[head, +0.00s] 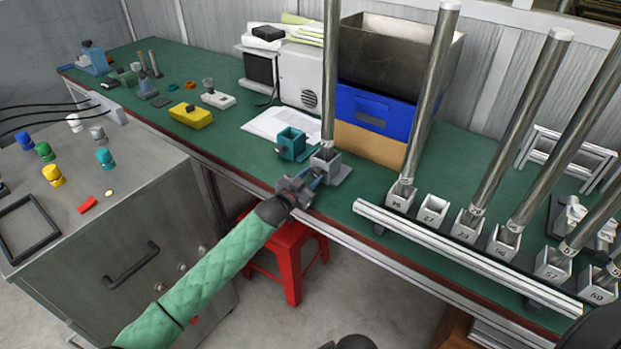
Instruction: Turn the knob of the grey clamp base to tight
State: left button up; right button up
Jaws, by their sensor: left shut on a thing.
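The grey clamp base (341,173) stands near the front edge of the green bench, with a tall metal pole (329,80) upright in its square socket. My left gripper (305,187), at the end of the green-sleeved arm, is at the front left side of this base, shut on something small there. That fits the base's knob, but the fingers cover it, so its turn position cannot be read. A teal clamp base (292,143) stands empty just behind and to the left. My right gripper is not in view.
A rack (455,251) of numbered square sockets, several holding tall poles, lines the right front of the bench. A blue bin (372,112) stands behind the grey base. A grey cabinet (110,225) with coloured knobs is at left; a red stool (289,262) is below.

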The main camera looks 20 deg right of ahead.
pick_arm(q)
jog(key=o, duration=1)
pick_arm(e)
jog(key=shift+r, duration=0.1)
pick_arm(q)
jog(key=b+v, duration=0.1)
jog(key=v, duration=0.6)
jog(key=shift+s+a, duration=0.25)
jog(key=shift+a, duration=0.1)
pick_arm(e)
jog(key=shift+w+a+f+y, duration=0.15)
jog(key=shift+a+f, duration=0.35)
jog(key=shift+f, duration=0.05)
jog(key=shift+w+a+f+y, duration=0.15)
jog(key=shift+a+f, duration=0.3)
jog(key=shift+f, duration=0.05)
pick_arm(q)
jog(key=shift+s, duration=0.1)
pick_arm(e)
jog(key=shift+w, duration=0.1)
